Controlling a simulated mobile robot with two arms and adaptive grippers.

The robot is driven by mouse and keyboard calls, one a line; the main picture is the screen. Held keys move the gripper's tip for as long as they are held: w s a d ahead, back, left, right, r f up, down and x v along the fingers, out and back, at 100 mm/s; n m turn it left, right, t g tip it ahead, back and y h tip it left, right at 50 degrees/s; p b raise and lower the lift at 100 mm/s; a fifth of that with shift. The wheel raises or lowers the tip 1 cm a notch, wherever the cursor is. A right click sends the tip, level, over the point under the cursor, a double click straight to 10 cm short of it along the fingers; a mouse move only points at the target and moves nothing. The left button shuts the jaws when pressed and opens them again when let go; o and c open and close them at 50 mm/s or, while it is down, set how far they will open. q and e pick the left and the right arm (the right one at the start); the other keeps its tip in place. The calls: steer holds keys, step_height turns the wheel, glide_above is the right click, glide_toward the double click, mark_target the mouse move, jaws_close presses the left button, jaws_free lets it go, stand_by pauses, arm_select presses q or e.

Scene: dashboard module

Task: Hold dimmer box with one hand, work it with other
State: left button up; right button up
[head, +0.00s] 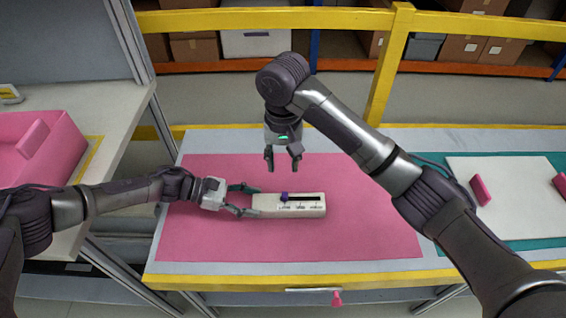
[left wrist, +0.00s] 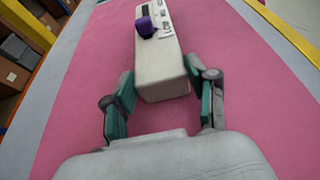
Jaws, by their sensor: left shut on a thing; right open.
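The dimmer box (head: 290,210) is a long cream box lying on the pink mat, with a dark slot, lettering and a purple slider knob (head: 284,196) toward the slot's left end. The box also shows in the left wrist view (left wrist: 165,82), with its purple knob (left wrist: 146,27) at the far part. My left gripper (head: 246,201) is shut on the left end of the box, with one finger on each side in the left wrist view (left wrist: 163,92). My right gripper (head: 283,163) is open and empty, pointing down above the mat, behind the box and apart from the knob.
The pink mat (head: 370,235) has free room around the box. A white board (head: 510,190) with pink pieces (head: 481,190) lies at the right. A pink bin (head: 45,150) stands on the left table. A yellow rail (head: 385,70) and shelves with boxes stand behind.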

arm_select(q)
steer(key=o, duration=1.6)
steer(key=shift+o, duration=0.2)
